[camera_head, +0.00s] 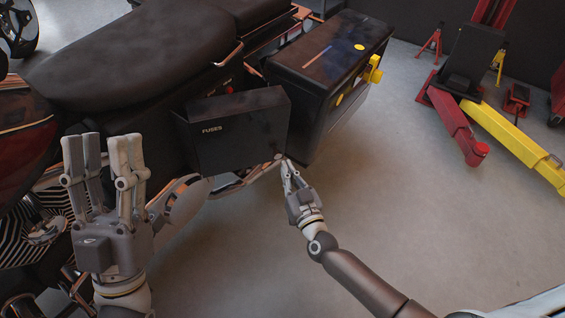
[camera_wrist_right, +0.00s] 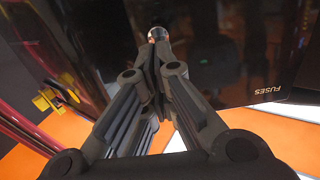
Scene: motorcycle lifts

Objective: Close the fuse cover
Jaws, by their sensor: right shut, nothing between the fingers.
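The fuse cover (camera_head: 245,139) is a dark panel marked FUSES on the side of the motorcycle. It stands out from the body beside the black side case, with a dark top edge showing; I cannot tell its exact angle. In the right wrist view the FUSES lettering shows on a dark glossy surface (camera_wrist_right: 232,75). My right gripper (camera_head: 284,160) is shut and empty, its tips at the cover's lower right corner; contact is unclear. Its closed fingertips show in the wrist view (camera_wrist_right: 157,38). My left gripper (camera_head: 103,138) is open and empty, fingers up, left of the cover.
The motorcycle seat (camera_head: 140,50) lies behind the cover. The black side case (camera_head: 325,65) with yellow parts stands just right of it. A red and yellow lift (camera_head: 510,130) is at the far right. The grey floor between is clear.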

